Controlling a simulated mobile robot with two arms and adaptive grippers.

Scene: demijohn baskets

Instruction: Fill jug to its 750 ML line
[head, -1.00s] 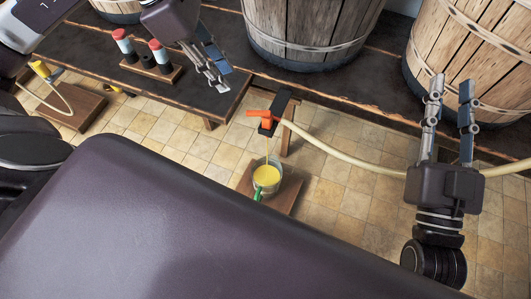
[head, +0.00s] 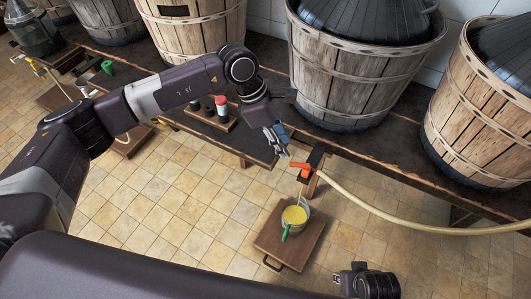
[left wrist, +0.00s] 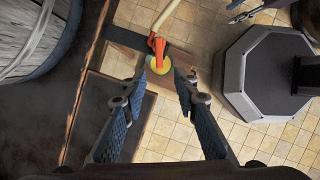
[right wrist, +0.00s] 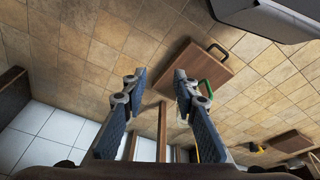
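The jug (head: 296,216) with a green handle (head: 285,234) stands on a wooden board (head: 268,240) low by the floor and holds yellow liquid. Its 750 ML line cannot be read. Above it is an orange tap (head: 300,167) on the hose end; a thin yellow stream runs from it into the jug. My left gripper (head: 284,151) is open and empty, just left of the tap. In the left wrist view the tap (left wrist: 158,46) lies beyond the parted fingertips (left wrist: 161,77). My right gripper (right wrist: 158,76) is open and empty; the green handle (right wrist: 208,88) shows beyond its fingers.
A pale hose (head: 400,221) runs right from the tap. Wooden baskets (head: 355,70) stand on the dark bench (head: 345,146) behind. A rack with red-capped bottles (head: 221,106) is left of my left gripper.

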